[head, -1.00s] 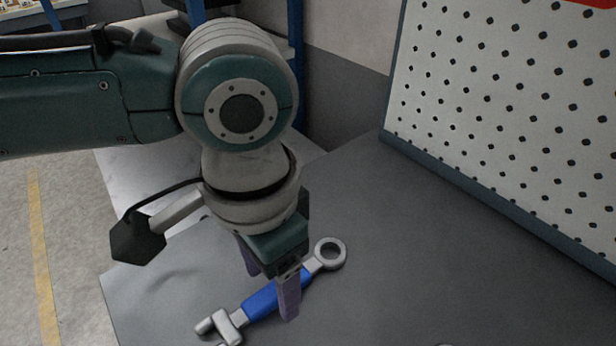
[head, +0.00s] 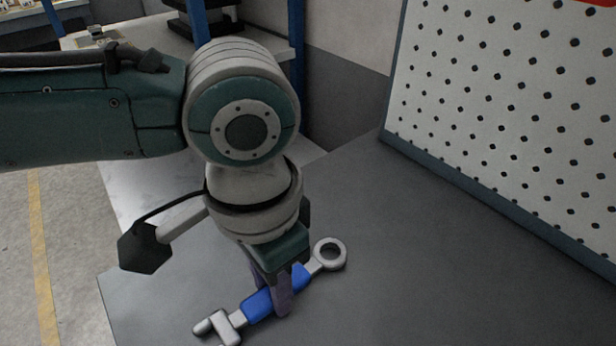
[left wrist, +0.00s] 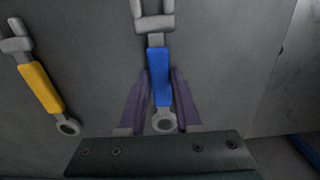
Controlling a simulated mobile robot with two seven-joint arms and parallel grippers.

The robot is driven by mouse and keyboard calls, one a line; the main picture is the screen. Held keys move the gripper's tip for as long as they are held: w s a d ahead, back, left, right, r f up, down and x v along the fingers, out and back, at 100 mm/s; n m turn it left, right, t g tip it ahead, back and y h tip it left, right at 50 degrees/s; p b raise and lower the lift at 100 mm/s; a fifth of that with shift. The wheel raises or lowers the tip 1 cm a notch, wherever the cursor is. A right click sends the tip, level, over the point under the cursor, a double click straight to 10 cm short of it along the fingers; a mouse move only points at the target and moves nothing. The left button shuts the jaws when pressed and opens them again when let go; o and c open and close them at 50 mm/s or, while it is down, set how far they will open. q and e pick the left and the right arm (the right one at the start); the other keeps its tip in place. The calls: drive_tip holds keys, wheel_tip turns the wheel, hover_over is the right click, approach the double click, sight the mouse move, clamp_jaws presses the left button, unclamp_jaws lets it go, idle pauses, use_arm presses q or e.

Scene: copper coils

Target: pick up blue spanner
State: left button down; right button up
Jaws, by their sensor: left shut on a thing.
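The blue spanner (head: 257,306) has a blue handle, a grey ring end and a grey open jaw end. It lies diagonally on or close to the grey table in the head view, ring end to the upper right. My left gripper (head: 279,308) points down at its handle, with one finger in front of it. In the left wrist view the spanner (left wrist: 159,78) runs between the two purple fingers of the left gripper (left wrist: 160,88), which are shut on the blue handle. I cannot tell whether the spanner touches the table. My right gripper is not in view.
A yellow-handled spanner (left wrist: 40,87) lies to the left in the left wrist view. A white pegboard (head: 500,110) stands along the right side of the grey table (head: 430,270). The table between is clear. Blue-posted shelving stands behind.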

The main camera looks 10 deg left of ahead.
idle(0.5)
use_arm(q)
wheel_tip(320, 180, up, 20)
drive_tip(key=p, duration=0.4)
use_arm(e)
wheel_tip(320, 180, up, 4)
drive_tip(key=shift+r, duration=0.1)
use_arm(q)
drive_tip(key=shift+d, duration=0.15)
idle(0.5)
